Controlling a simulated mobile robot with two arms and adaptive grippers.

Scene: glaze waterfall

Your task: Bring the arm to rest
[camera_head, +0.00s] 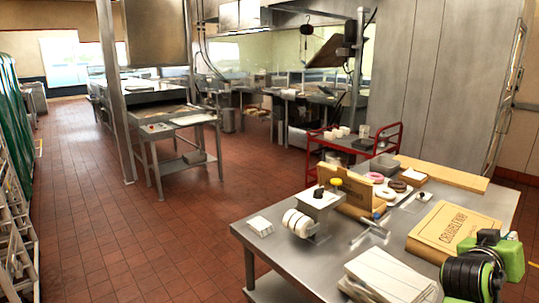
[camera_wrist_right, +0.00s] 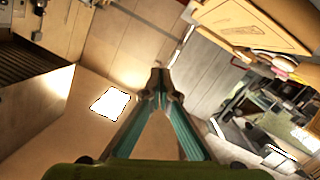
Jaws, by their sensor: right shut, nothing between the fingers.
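My right arm (camera_head: 505,258), green and black, shows at the lower right corner of the head view, over the right front part of the steel table (camera_head: 290,262). In the wrist view my right gripper (camera_wrist_right: 160,82) points away from the camera. Its two teal-edged fingers meet at the tips, with nothing held between them. My left gripper is not in view.
The table holds a cardboard box (camera_head: 447,230), stacked white cartons (camera_head: 388,278), a steel device with white rollers (camera_head: 300,222) and several donuts (camera_head: 385,192). A red cart (camera_head: 325,143) stands behind.

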